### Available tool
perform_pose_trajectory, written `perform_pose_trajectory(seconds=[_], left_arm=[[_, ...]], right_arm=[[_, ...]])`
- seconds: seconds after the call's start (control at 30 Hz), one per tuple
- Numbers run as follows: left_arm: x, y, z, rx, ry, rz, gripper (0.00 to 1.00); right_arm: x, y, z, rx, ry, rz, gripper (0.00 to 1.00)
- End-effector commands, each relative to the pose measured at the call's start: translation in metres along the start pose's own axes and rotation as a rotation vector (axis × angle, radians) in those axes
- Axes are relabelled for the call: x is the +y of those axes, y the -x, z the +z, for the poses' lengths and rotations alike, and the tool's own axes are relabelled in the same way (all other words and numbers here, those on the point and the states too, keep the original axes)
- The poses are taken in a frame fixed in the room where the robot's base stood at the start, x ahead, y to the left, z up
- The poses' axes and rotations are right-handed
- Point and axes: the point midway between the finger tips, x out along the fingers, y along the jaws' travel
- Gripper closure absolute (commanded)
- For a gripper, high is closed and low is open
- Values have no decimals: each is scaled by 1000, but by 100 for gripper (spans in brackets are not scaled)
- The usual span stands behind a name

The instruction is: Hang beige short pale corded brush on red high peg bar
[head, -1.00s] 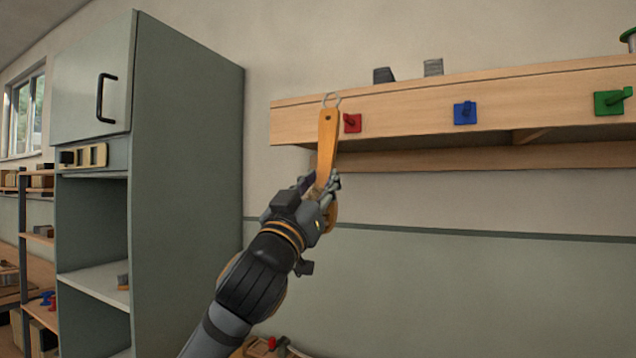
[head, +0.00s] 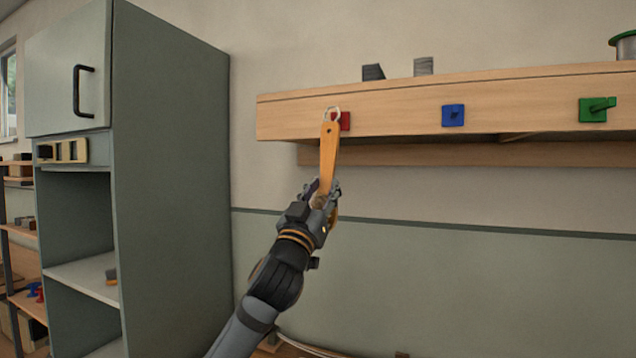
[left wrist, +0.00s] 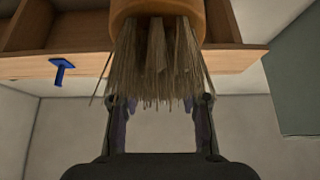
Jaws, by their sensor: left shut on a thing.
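The brush (head: 329,155) has an orange-tan wooden handle with a pale cord loop (head: 331,112) at its top. My left gripper (head: 325,193) is shut on the brush's lower part and holds it roughly upright, handle up. In the left wrist view, the brush's beige bristles (left wrist: 158,60) hang between my left gripper's fingers (left wrist: 160,115). The red peg (head: 343,121) is on the shelf's front board. The loop overlaps the peg's left part in the head view; I cannot tell whether it is around the peg. My right gripper is not in view.
The wooden shelf (head: 390,110) also bears a blue peg (head: 453,115) and a green peg (head: 595,109). The blue peg also shows in the left wrist view (left wrist: 61,71). A tall grey-green cabinet (head: 170,180) stands at left. The wall below the shelf is clear.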

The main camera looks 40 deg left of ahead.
Motion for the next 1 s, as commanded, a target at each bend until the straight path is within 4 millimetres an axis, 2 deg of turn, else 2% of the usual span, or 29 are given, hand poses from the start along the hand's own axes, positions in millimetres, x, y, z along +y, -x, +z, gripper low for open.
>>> perform_pose_trajectory(seconds=[0.23,0.43,1.0], left_arm=[[1,-16,11,-3,1,1,97],[0,-18,21,-1,0,0,97],[0,-19,22,0,-1,1,97]], right_arm=[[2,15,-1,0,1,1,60],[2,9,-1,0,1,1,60],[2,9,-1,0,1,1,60]])
